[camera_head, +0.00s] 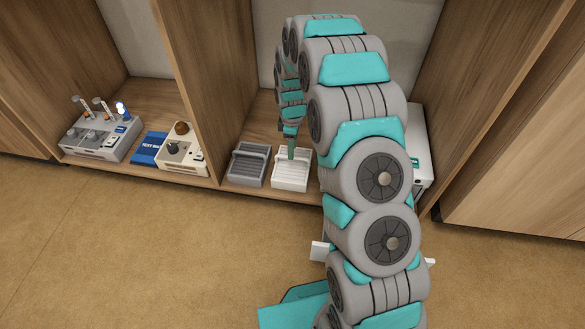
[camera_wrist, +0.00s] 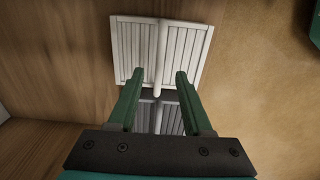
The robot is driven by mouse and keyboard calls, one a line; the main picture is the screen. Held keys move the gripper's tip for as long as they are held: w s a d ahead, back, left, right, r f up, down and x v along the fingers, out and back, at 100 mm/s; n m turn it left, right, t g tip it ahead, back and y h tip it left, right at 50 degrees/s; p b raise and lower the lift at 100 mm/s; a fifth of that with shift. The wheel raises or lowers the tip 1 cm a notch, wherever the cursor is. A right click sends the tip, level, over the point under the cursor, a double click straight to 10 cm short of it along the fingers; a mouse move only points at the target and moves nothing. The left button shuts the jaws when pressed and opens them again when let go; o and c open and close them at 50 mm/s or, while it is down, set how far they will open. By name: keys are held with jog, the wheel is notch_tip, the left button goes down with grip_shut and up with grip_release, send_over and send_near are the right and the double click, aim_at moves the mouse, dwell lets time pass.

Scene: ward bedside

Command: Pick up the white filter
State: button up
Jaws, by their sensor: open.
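The white filter (camera_head: 291,174) is a ribbed, light-coloured piece on the floor of the right cabinet bay, near its front edge. In the wrist view the white filter (camera_wrist: 188,48) fills the upper middle, with a raised bar along its centre. My gripper (camera_wrist: 160,76) is open, its two green fingertips apart on either side of the line of that bar and overlapping the filter's near edge in the picture. Nothing is held between them. In the head view my gripper (camera_head: 290,150) is at the white filter's back part. Whether the fingers touch it I cannot tell.
A similar dark grey filter (camera_head: 248,165) lies just left of the white one. A wooden divider (camera_head: 190,85) separates the left bay, which holds a grey device (camera_head: 100,140), a blue box (camera_head: 149,149) and a beige device (camera_head: 182,157). A white unit (camera_head: 418,140) stands at right.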

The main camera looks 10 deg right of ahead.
aim_at(292, 164)
jog(key=shift+f, duration=2.75)
grip_shut()
